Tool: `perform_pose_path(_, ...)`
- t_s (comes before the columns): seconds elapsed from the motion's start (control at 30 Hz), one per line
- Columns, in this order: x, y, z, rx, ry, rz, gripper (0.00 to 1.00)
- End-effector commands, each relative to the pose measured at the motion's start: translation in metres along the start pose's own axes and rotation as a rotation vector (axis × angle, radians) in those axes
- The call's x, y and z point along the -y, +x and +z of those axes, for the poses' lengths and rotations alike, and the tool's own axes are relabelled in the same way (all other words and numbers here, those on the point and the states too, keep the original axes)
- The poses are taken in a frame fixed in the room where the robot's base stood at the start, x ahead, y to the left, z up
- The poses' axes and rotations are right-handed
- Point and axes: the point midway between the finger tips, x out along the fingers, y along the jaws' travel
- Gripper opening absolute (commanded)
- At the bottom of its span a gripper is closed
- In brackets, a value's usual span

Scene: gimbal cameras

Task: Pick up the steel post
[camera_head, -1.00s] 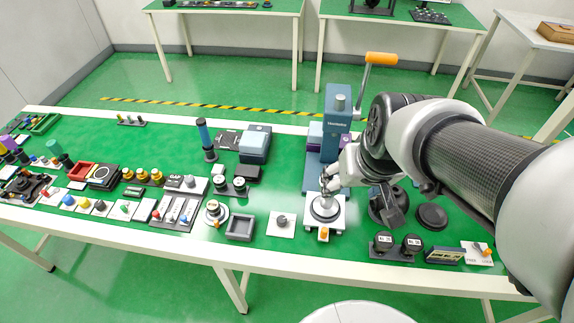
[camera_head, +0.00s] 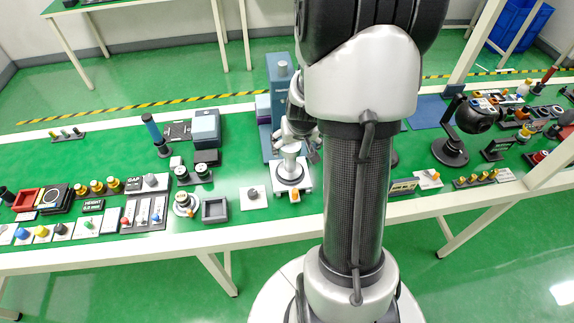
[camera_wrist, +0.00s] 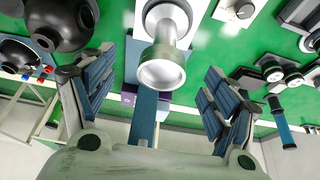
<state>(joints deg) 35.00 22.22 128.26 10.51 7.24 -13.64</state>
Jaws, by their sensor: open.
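My gripper (camera_head: 300,131) is just above the post in the head view, partly hidden by my arm. In the wrist view its two blue-padded fingers (camera_wrist: 160,78) are spread wide, with clear space on both sides of the post. They hold nothing.
The blue press column (camera_head: 278,95) stands close behind the post. A grey square tray (camera_head: 215,209) and a small plate with a knob (camera_head: 253,194) are to the left. My arm hides the table to the right. Green table shows between the fixtures.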

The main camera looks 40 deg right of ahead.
Motion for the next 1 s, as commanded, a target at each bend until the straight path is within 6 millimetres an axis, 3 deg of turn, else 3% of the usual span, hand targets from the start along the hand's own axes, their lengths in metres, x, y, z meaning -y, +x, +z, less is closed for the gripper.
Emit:
perform_pose_path(0.03, 0.000, 0.015, 0.002, 0.001, 0.000, 0.000, 0.80)
perform_pose_path(0.1, 0.000, 0.026, 0.002, 0.001, 0.000, 0.000, 0.80)
perform_pose_path(0.47, 0.002, 0.049, 0.002, 0.000, 0.000, 0.000, 0.80)
perform_pose_path(0.73, 0.006, 0.089, 0.005, 0.000, 0.000, 0.000, 0.80)
perform_pose_path(1.0, 0.006, 0.091, 0.004, -0.002, 0.000, 0.001, 0.80)
